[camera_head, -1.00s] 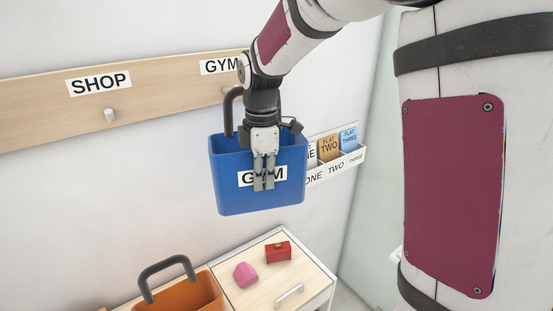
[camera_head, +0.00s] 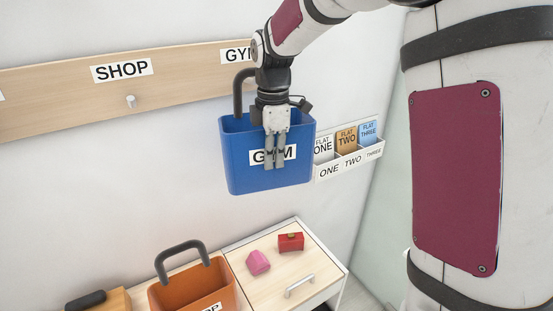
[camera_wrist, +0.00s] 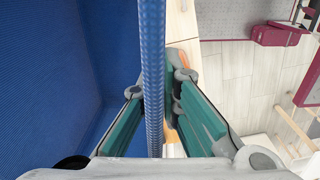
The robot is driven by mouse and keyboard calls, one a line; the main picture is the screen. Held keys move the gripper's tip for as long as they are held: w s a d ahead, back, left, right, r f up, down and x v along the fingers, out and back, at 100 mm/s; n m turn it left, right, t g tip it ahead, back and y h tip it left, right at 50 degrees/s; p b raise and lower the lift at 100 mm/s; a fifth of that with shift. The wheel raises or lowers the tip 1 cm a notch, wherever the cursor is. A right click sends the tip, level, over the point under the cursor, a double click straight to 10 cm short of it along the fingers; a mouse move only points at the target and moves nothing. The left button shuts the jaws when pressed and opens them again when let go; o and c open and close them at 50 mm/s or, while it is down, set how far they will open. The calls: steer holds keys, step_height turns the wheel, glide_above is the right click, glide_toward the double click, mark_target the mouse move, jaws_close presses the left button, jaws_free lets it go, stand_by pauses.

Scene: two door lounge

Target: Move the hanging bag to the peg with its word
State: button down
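The blue bag (camera_head: 238,165) has a dark handle (camera_head: 238,92) and a GYM label. It hangs in front of the wall, its handle overlapping the board just below the GYM sign (camera_head: 237,56). The peg there is hidden, so I cannot tell whether the handle touches it. My gripper (camera_head: 275,160) points down at the bag's front, covering part of its label. A bare peg (camera_head: 131,101) sits under the SHOP sign (camera_head: 121,70).
An orange bag (camera_head: 170,298) with an upright handle stands below, left of a cabinet (camera_head: 265,285) bearing a pink object (camera_head: 258,262) and a red purse (camera_head: 291,242). A rack (camera_head: 350,162) of FLAT cards is close right of the blue bag. A tan item (camera_head: 115,298) shows lower left.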

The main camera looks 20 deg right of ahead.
steer(key=shift+w+a+f+b, duration=0.1)
steer(key=shift+w+a+b, duration=0.05)
steer(key=shift+w+b, duration=0.55)
steer(key=shift+w+a+f+b, duration=0.1)
steer(key=shift+w+a+b, duration=0.2)
steer(key=shift+w, duration=0.65)
steer(key=shift+w+a+f+b, duration=0.1)
steer(key=shift+w+b, duration=0.5)
steer(key=shift+w, duration=0.2)
steer(key=shift+w+f, duration=0.3)
steer(key=shift+w, duration=0.2)
steer(key=c, duration=1.7)
jaws_free()
